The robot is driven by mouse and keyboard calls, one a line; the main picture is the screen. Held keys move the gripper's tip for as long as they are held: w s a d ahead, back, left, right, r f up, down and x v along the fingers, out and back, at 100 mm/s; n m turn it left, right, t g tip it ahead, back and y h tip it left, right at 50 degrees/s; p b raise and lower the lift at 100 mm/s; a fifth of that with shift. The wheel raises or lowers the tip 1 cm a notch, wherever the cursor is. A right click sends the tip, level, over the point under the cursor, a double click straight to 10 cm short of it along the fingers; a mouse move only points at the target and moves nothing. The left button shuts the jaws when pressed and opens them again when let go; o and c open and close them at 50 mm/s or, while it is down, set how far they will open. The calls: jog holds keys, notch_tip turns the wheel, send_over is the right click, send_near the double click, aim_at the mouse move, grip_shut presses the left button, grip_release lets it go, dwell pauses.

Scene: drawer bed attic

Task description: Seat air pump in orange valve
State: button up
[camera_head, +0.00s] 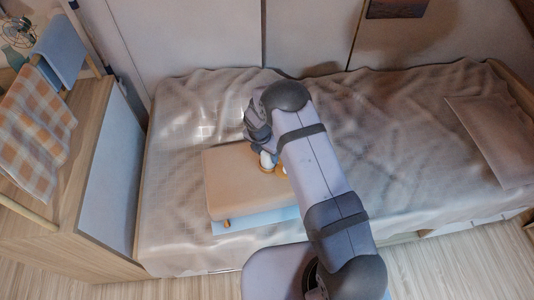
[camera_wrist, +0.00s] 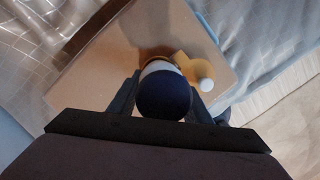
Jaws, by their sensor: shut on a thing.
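The air pump shows in the wrist view as a dark navy rounded body (camera_wrist: 163,97) with a white band, between the two fingers of my gripper (camera_wrist: 163,100), which is shut on it. The orange valve (camera_wrist: 180,63) shows just beyond the pump, with a yellow-orange rim behind the white band and a white round part at its right. Whether the pump is inside the valve or only above it, I cannot tell. In the head view, my arm hides most of the pump and valve; a bit of the valve (camera_head: 281,170) shows beside a white part.
The valve is on a flat tan cushion-like block (camera_head: 228,180), lying on a light blue panel (camera_head: 257,220) on the bed (camera_head: 185,150). A pillow (camera_head: 492,135) lies at the right. A wooden cabinet (camera_head: 100,130) with hanging cloths stands at the left.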

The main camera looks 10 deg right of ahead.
jog(key=shift+f, duration=0.2)
jog(key=o, duration=1.3)
jog(key=shift+b+v, duration=1.05)
jog(key=shift+v, duration=2.65)
